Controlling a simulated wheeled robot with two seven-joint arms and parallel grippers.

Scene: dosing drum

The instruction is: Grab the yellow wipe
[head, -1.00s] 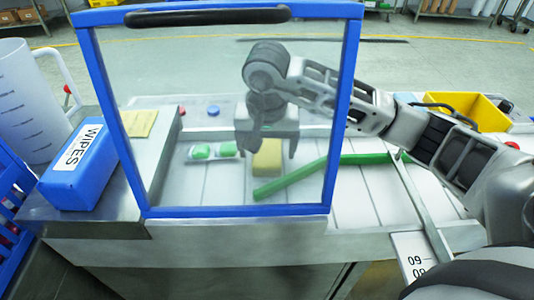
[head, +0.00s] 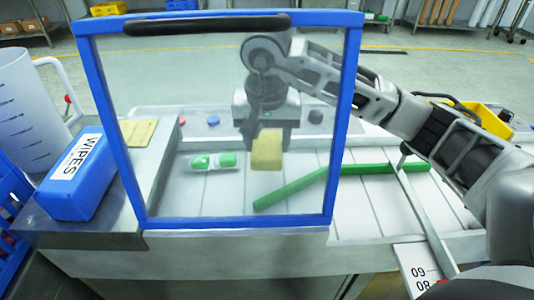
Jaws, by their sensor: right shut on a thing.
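A flat yellow wipe (head: 138,131) lies on the metal counter at the left, beside the blue box labelled WIPES (head: 77,172). My right gripper (head: 267,140) shows through the clear panel of the blue-framed guard. It is shut on a yellow block (head: 267,152) and holds it above the pale slatted surface. The block is thicker than the flat wipe; I cannot tell what it is made of. My left gripper is not in view.
The blue-framed guard (head: 240,221) stands in front of my right gripper. A green bar (head: 290,188) and a pack with green pieces (head: 213,161) are on the slatted surface (head: 370,205). A white jug (head: 30,115) stands left; a yellow bin (head: 490,120) is at right.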

